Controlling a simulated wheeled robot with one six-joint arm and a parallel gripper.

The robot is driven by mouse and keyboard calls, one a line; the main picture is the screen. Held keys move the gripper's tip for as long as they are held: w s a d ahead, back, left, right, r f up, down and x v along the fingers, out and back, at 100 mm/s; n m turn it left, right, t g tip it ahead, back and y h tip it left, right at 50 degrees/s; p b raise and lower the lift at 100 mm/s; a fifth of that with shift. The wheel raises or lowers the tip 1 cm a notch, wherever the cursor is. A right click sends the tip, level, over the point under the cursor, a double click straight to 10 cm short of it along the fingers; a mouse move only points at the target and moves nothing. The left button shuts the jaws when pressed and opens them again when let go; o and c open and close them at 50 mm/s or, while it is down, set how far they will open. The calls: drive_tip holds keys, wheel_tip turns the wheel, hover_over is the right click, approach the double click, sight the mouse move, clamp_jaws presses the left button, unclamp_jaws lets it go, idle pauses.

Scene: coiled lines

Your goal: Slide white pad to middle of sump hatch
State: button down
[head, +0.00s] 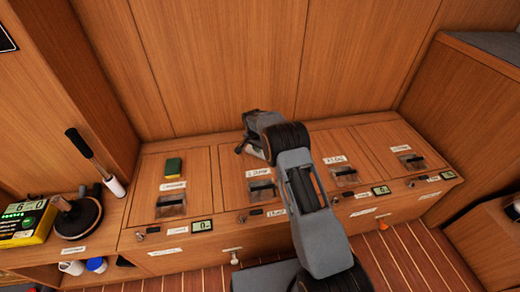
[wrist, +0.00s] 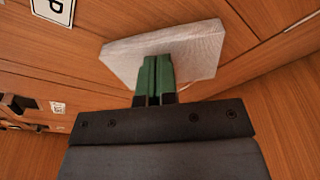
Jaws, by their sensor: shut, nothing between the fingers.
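A white rectangular pad (wrist: 190,42) lies in front of my gripper (wrist: 153,62) in the wrist view. My gripper's green fingertips are shut and empty, overlapping the pad's near edge; I cannot tell whether they touch it. In the head view my gripper (head: 243,149) is low over the back part of the second hatch from the left, the sump hatch (head: 230,178), which bears a white label (head: 258,173). The pad is not discernible there, probably hidden by my gripper and wrist. Part of a label ending in P (wrist: 54,8) shows at the wrist view's upper left.
A green block (head: 173,167) lies on the leftmost hatch. Recessed latches (head: 262,190) and small displays (head: 202,225) line the front. A wooden wall (head: 200,70) rises directly behind the hatches.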

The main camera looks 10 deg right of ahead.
drive_tip(key=shift+w+d+f+b, duration=0.5)
drive_tip(key=shift+w+d+b, duration=0.1)
drive_tip(key=shift+w+d, duration=0.15)
drive_tip(key=shift+s+f, duration=0.1)
drive_tip(key=shift+f, duration=0.2)
